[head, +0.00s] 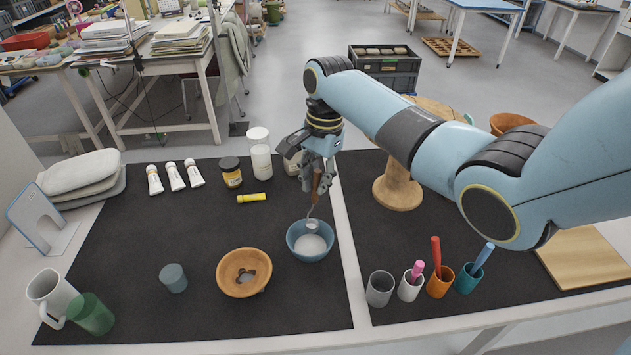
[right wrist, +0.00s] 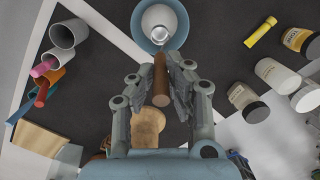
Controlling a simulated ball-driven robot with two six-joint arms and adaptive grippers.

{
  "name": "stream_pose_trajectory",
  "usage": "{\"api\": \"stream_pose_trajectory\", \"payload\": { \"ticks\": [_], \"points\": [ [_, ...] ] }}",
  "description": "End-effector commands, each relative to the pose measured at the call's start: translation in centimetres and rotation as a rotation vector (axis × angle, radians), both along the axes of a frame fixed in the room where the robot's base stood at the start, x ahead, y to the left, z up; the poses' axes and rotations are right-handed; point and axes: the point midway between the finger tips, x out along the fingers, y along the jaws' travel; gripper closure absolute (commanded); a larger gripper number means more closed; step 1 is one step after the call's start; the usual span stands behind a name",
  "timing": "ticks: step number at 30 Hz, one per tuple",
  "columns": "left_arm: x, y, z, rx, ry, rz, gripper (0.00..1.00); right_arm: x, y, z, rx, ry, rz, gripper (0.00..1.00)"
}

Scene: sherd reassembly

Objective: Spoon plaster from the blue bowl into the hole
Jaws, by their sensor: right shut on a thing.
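The blue bowl (head: 297,247) stands on the dark mat and holds white plaster (head: 308,245). My right gripper (head: 318,182) is above it, shut on the brown wooden handle of a spoon (head: 316,187). The spoon points down, its metal end at the bowl. In the right wrist view the handle (right wrist: 160,82) lies between the fingers, and the metal end is over the plaster in the blue bowl (right wrist: 138,22). An orange-brown bowl (head: 228,284) stands left of the blue bowl, with a hole in its bottom (head: 247,275). My left gripper is not in view.
A blue-grey cup (head: 173,278) stands left of the brown bowl. Several cups, some with pens, stand to the right (head: 379,289). A white mug and green cup (head: 91,314) are far left.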

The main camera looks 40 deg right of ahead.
Motion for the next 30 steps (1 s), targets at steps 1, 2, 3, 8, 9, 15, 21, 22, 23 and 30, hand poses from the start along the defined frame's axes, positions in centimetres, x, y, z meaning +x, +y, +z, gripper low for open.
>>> {"api": "stream_pose_trajectory", "payload": {
  "ticks": [1,2,3,8,9,15,21,22,23,30],
  "points": [
    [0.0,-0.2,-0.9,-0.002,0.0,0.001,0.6,0.0,-0.1,-0.7,-0.001,0.0,0.0,1.0],
    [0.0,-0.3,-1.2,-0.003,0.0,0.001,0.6,0.0,-0.1,-0.9,-0.001,0.0,0.0,1.0],
    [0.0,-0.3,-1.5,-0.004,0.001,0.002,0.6,0.0,-0.2,-1.2,-0.001,-0.001,0.0,1.0],
    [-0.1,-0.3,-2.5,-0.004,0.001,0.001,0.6,0.0,-0.2,-2.2,0.0,0.001,-0.001,1.0],
    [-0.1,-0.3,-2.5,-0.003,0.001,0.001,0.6,0.0,-0.2,-2.4,0.001,0.001,-0.001,1.0],
    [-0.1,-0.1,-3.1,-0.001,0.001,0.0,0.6,0.0,0.1,-4.1,0.001,0.0,0.0,1.0],
    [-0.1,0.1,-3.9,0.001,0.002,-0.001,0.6,0.0,0.2,-5.9,0.001,0.001,0.0,1.0],
    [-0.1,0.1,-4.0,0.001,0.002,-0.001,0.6,0.0,0.3,-6.2,0.001,0.001,0.0,1.0],
    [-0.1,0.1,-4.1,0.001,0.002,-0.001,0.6,0.0,0.3,-6.5,0.001,0.001,0.0,1.0],
    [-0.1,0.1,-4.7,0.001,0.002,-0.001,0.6,0.0,0.4,-7.8,0.0,0.0,0.0,1.0]
  ]
}}
